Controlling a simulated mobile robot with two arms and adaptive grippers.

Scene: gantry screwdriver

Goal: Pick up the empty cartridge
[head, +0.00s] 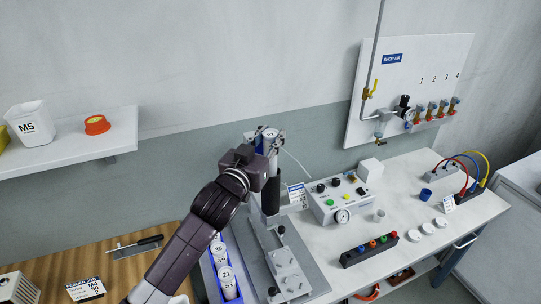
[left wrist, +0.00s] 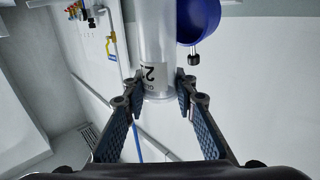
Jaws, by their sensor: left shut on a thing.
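A pale cylindrical cartridge (left wrist: 156,45) with a printed label is between the fingers of my left gripper (left wrist: 160,92) in the left wrist view. The fingertips press on it from both sides near its labelled end. In the head view my left gripper (head: 265,139) is at the top of the gantry, above the black screwdriver body (head: 270,192), and the cartridge's white top (head: 270,133) shows between the fingers. A blue round holder (left wrist: 199,20) with a black knob is beside the cartridge. I cannot tell whether they touch. My right gripper is out of view.
Numbered white cartridges (head: 225,276) stand in a blue rack (head: 211,284) left of the metal fixture (head: 287,265). A control box (head: 340,199) is on the bench to the right. A wall shelf (head: 70,146) is at the left. The bench's front right has free room.

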